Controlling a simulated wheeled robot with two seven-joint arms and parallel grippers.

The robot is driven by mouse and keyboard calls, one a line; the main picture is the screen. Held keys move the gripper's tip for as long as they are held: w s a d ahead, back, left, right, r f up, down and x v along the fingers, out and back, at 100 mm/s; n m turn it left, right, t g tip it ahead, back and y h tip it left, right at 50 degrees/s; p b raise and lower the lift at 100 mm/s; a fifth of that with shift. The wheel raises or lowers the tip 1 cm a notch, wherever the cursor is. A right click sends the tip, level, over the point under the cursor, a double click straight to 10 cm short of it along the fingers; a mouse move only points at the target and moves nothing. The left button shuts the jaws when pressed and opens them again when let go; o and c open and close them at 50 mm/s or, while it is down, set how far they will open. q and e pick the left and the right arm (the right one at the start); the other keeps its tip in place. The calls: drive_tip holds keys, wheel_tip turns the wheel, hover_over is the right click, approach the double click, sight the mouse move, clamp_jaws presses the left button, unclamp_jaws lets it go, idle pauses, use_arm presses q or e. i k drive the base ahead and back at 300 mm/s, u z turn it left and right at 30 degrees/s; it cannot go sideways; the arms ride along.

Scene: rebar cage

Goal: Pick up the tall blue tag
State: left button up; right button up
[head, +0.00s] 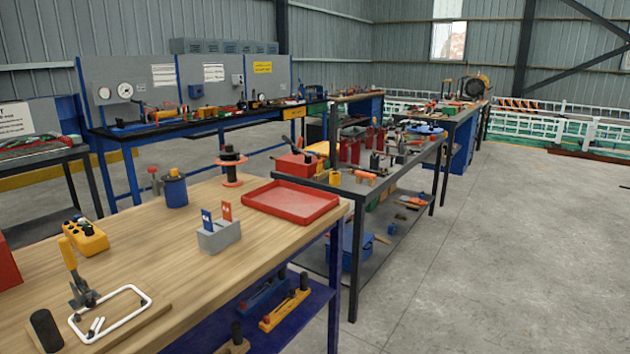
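A blue tag (206,220) with a white mark stands upright in a grey holder block (219,238) on the wooden workbench. A red-orange tag (227,211) stands in the same block, just to its right and slightly behind. The lower ends of both tags are hidden in the block. Neither of my grippers shows in the head view.
A red tray (290,214) lies right of the block, near the bench's right edge. A blue pot (175,190) and a black spool (231,165) stand behind. A yellow control box (87,236) and a yellow-handled clamp (74,268) are at left. Bare wood (150,240) surrounds the block's left.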

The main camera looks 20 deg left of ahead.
sight(207, 219)
drive_tip(key=z, duration=0.1)
drive_tip(key=i, duration=1.25)
drive_tip(key=u, duration=1.95)
